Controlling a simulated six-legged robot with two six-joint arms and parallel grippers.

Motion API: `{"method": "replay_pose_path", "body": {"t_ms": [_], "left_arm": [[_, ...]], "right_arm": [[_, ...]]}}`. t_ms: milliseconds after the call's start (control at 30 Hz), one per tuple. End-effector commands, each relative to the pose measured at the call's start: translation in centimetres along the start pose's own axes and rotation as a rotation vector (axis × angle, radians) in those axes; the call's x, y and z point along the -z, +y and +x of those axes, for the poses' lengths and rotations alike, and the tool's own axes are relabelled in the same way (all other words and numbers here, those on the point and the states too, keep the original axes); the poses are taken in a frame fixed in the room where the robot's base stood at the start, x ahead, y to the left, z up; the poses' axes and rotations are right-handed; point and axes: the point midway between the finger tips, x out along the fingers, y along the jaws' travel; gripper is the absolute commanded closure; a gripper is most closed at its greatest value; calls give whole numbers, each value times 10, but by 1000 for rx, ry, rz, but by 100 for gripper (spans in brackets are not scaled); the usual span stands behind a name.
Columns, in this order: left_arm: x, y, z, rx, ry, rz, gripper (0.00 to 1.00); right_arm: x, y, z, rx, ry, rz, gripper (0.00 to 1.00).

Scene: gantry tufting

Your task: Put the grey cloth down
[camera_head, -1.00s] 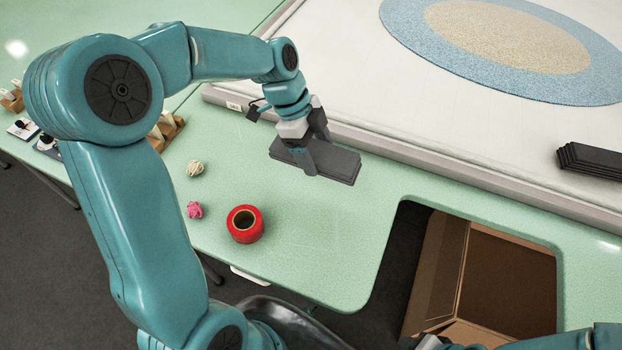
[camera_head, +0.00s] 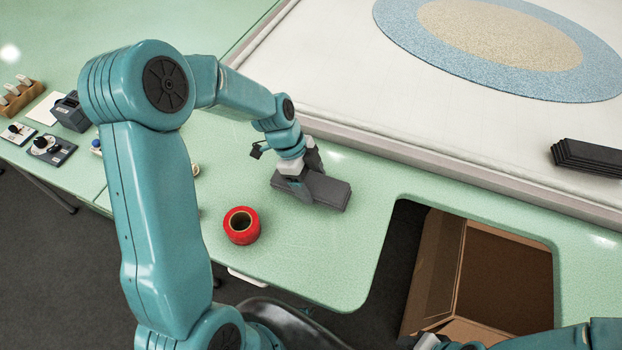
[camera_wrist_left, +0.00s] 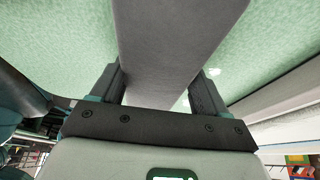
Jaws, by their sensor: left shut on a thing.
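The grey cloth (camera_head: 328,191) is a flat, folded dark-grey slab over the green table, between the red spool and the white frame. My left gripper (camera_head: 303,186) is shut on it near its left end. In the left wrist view the cloth (camera_wrist_left: 170,45) runs between the two fingers and away past the top edge. It looks low over the green surface; I cannot tell whether it touches. Only a small end part of my right arm shows at the bottom edge, and its jaws cannot be made out.
A red spool (camera_head: 242,225) stands on the green table (camera_head: 330,260) nearer me. A cut-out with an open cardboard box (camera_head: 500,275) below lies to the right. A dark folded stack (camera_head: 588,157) rests on the white tufting surface (camera_head: 330,75). Control boxes (camera_head: 52,148) sit at left.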

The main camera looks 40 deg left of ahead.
Motion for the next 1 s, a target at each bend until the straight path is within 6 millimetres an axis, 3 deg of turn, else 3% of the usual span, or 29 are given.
{"method": "replay_pose_path", "body": {"t_ms": [33, 100, 433, 800, 1000], "left_arm": [[0, 0, 1, 0, 0, 0, 19], [0, 0, 1, 0, 0, 0, 0], [0, -1, -6, 2, 0, 0, 0], [0, -1, -86, 6, -1, -1, 0], [0, 0, -115, 2, -1, -1, 0]], "right_arm": [[0, 0, 2, 0, 0, 0, 57], [0, 0, 1, 0, 0, 0, 57], [0, 0, 0, 0, 0, 0, 57], [0, 1, 4, 0, 0, 0, 57], [0, 1, 4, 0, 0, 0, 57]]}}
